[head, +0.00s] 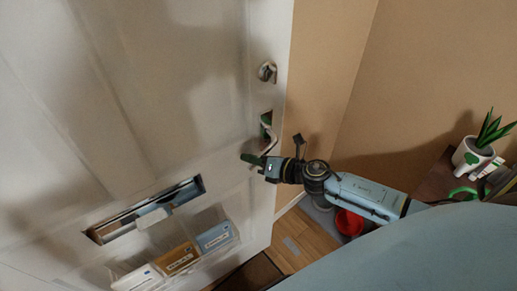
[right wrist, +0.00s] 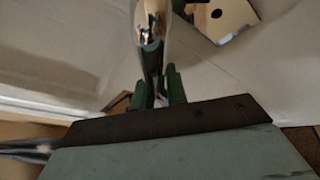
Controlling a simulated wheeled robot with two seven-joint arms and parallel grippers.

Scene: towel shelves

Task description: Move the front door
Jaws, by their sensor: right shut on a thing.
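The front door (head: 150,110) is white and panelled and fills the left of the head view. Its curved metal handle (head: 271,137) is near the door's right edge, below a round metal lock (head: 267,72). My right gripper (head: 257,159) is at the handle's lower end. In the right wrist view the shiny handle (right wrist: 152,38) runs down between the green fingers of my right gripper (right wrist: 160,88), which is shut on it. The exact contact is partly hidden. My left gripper is not in view.
The door has a mail slot (head: 100,236) and a clear holder with boxes (head: 178,258) low on it. A tan wall (head: 325,65) stands to the right. A potted plant (head: 470,156) is at the far right, and a red container (head: 349,223) is on the wooden floor (head: 300,243).

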